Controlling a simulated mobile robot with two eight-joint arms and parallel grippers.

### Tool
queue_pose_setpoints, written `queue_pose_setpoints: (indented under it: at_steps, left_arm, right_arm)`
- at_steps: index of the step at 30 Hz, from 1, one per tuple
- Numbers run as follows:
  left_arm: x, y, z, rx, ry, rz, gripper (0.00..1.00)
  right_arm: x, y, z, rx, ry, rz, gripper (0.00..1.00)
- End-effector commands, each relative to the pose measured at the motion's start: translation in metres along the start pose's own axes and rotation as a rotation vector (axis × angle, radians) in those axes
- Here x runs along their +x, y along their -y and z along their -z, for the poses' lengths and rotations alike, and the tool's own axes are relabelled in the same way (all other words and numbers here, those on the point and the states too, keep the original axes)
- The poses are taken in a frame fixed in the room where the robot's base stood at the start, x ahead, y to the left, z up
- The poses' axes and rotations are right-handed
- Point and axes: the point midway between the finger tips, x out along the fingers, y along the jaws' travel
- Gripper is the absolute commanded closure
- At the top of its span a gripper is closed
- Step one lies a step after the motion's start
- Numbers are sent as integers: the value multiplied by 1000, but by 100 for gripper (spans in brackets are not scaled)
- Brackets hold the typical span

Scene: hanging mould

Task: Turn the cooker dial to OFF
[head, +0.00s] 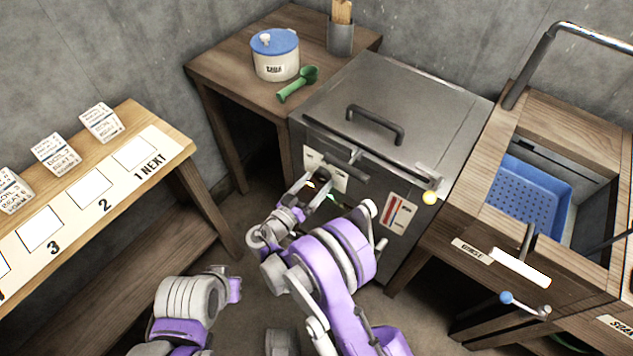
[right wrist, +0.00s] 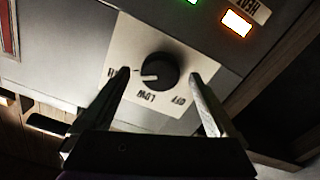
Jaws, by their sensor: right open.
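The cooker (head: 380,88) is a grey metal box with a lid. Its pale dial plate (head: 318,167) is on the front, partly covered by my right gripper (head: 320,190). In the right wrist view the black dial (right wrist: 158,68) has a white pointer mark directed left, away from the OFF label at its lower right and above LOW. A third label by the left finger is partly hidden. My right gripper (right wrist: 160,76) is open, with one finger on each side of the dial; I cannot tell whether either touches it. My left gripper is out of view.
An orange light (right wrist: 236,22) is lit beside a HEAT label. A side table (head: 222,62) holds a blue-lidded pot (head: 275,58) and green scoop (head: 297,84). A wooden counter (head: 510,225) with a blue basket (head: 525,195) stands right; a card bench (head: 160,150) stands left.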

Motion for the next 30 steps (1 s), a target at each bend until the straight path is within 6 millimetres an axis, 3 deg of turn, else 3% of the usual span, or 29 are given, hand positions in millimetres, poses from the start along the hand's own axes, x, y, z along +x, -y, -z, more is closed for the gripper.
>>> queue_pose_setpoints:
  at_steps: [11,25,30]
  left_arm:
    - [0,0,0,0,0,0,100]
    - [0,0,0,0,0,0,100]
    - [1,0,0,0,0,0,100]
  right_arm:
    - [7,0,0,0,0,1,6]
    - [7,0,0,0,0,1,89]
    - [7,0,0,-6,1,1,92]
